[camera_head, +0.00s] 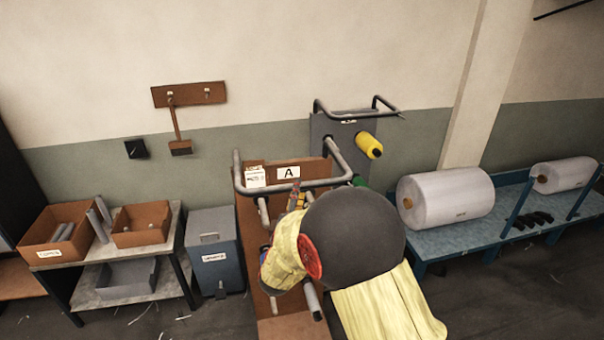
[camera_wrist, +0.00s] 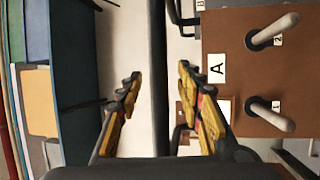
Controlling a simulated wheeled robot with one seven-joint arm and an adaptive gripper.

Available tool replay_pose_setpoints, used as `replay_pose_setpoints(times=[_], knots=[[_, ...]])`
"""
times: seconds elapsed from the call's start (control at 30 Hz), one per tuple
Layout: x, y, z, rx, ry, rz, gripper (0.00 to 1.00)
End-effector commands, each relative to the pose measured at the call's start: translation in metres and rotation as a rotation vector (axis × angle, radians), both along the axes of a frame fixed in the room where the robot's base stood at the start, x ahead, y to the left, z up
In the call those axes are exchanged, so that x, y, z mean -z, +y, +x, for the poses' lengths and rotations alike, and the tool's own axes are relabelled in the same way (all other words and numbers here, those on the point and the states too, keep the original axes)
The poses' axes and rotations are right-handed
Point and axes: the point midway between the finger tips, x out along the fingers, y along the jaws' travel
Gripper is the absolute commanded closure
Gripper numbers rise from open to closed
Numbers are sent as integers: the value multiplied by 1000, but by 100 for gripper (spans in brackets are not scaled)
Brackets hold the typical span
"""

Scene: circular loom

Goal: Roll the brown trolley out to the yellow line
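The brown trolley (camera_head: 249,222) stands in the middle of the head view, with a card marked A and a grey tube handle (camera_head: 238,178) at its top. In the wrist view its brown panel (camera_wrist: 245,75) is on the right, with two pegs numbered 1 and 2. My gripper (camera_wrist: 160,90) is open, with its yellow fingers apart. A dark bar (camera_wrist: 158,45), apparently the handle, runs between the fingers; I cannot tell whether they touch it. In the head view my arm hides much of the trolley and the gripper. No yellow line shows.
A grey trolley (camera_head: 325,128) with a yellow cone (camera_head: 369,145) stands behind. A blue bench (camera_head: 440,240) with white rolls is at right. A grey bin (camera_head: 214,250) and a shelf table (camera_head: 90,290) with brown boxes stand at left.

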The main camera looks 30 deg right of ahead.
Motion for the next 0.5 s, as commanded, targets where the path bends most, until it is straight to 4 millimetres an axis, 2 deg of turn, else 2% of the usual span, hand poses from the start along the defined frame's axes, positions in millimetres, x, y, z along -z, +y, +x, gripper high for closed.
replay_pose_setpoints(times=[0.3, 0.5], knots=[[-9, -31, 37, 1, -1, 2, 63], [-12, -41, 51, -1, 0, 2, 63]])
